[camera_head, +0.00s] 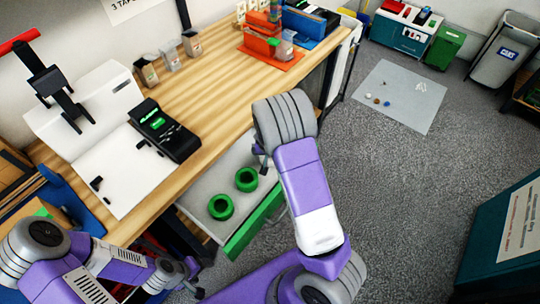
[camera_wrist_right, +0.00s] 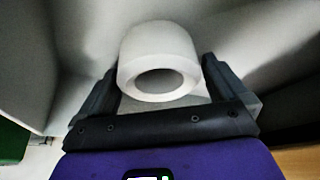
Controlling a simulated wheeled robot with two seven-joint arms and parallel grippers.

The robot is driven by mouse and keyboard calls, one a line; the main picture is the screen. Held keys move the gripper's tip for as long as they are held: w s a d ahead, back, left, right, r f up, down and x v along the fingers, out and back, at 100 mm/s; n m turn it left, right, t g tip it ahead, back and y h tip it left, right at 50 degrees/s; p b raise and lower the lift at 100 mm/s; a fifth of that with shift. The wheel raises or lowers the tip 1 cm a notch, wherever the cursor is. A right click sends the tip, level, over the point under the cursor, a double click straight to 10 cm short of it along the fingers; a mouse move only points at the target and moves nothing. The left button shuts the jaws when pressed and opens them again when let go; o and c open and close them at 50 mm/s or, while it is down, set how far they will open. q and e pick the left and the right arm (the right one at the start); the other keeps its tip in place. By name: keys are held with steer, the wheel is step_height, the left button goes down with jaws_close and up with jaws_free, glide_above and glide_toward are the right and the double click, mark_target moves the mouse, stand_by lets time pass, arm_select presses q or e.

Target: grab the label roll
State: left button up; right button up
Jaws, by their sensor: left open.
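The label roll (camera_wrist_right: 158,62) is a white ring-shaped roll that fills the middle of the right wrist view. My right gripper (camera_wrist_right: 159,78) has its dark fingers wide apart, one on each side of the roll. I see no clear squeeze on it. In the head view the right gripper is mostly hidden behind my own forearm, over the open drawer. The white roll is not visible there. My left gripper (camera_head: 184,277) is open and empty, low at the left, below the table's front edge.
The open drawer (camera_head: 233,241) has a green front and holds two green rolls (camera_head: 221,207) (camera_head: 246,179).

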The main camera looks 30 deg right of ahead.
steer(key=c, duration=0.9)
